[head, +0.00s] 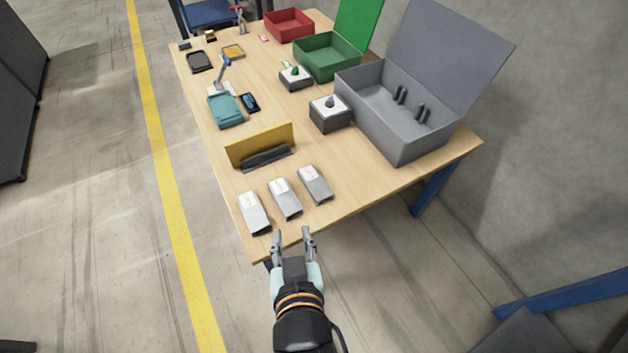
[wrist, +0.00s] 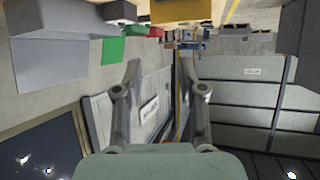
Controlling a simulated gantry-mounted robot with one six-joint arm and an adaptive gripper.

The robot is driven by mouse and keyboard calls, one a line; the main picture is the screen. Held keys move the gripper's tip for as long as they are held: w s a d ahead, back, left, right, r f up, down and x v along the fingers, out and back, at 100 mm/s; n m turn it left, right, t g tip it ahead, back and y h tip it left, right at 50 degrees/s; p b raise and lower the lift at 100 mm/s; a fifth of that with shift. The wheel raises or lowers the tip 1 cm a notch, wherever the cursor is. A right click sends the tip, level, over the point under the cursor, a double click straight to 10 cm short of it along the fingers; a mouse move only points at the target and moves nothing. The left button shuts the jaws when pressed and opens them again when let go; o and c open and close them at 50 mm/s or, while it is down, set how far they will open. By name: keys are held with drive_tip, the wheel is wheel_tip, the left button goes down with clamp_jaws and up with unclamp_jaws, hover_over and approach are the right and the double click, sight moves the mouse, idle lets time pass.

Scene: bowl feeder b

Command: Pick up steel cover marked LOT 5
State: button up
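Three grey steel covers stand in a row at the front edge of the wooden table: the left cover (head: 254,212), the middle cover (head: 285,198) and the right cover (head: 315,184). Each has a pale label on its upper part. The lettering is too small to read, so I cannot tell which is LOT 5. My gripper (head: 292,233) is just off the front edge, nearer the camera than the covers. Its two fingers are apart with nothing between them. The open fingers also show in the wrist view (wrist: 160,70).
A yellow panel (head: 260,142) in a dark stand is behind the covers. A large open grey box (head: 405,147) stands at the right. Two grey boxes, green and red bins (head: 290,24) and a teal item (head: 225,110) are further back. Bare tabletop lies right of the covers.

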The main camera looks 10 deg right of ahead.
drive_tip(key=shift+o, duration=0.2)
drive_tip(key=o, duration=0.9)
